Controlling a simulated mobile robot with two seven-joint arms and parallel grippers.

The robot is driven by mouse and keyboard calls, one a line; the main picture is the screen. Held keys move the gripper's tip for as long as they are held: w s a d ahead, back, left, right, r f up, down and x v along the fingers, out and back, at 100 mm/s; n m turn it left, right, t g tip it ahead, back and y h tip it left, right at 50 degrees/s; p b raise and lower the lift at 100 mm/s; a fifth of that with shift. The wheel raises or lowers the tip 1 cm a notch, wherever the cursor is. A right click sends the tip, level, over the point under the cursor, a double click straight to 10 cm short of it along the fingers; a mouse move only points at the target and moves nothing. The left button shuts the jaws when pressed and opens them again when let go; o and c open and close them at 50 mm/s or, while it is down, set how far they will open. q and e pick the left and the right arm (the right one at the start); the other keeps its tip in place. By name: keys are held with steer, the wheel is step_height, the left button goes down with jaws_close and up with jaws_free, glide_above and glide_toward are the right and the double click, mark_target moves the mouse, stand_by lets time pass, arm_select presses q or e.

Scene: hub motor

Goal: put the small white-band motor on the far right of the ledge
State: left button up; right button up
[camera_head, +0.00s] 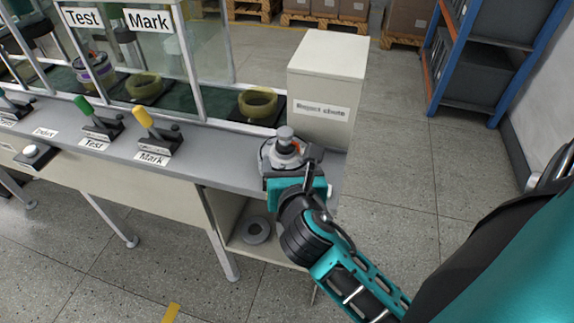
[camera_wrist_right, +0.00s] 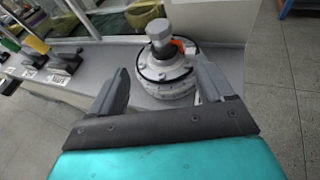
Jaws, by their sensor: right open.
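My right gripper (camera_head: 295,172) is open at the near side of the motor. In the right wrist view its two fingers point toward the motor, one to each side; I cannot tell whether they touch it. My left gripper is not in view.
The reject chute box (camera_head: 327,90) stands behind the motor. Left along the ledge are the yellow Mark lever (camera_head: 150,130) and green Test lever (camera_head: 95,122). Behind a clear guard sit yellowish rings (camera_head: 257,103). A grey ring (camera_head: 257,230) lies on the shelf below.

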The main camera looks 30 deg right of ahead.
steer(key=s+a+f+m+g+y, duration=0.1)
steer(key=s+a+f+m+y, duration=0.2)
steer(key=f+m, duration=0.5)
steer(key=s+a+f+m+g+y, duration=0.1)
steer(key=s+a+f+m+y, duration=0.3)
steer(key=m, duration=1.5)
step_height(320, 180, down, 4)
steer(key=shift+s+f+y, duration=0.2)
steer(key=shift+s+y, duration=0.5)
steer(key=shift+s, duration=0.05)
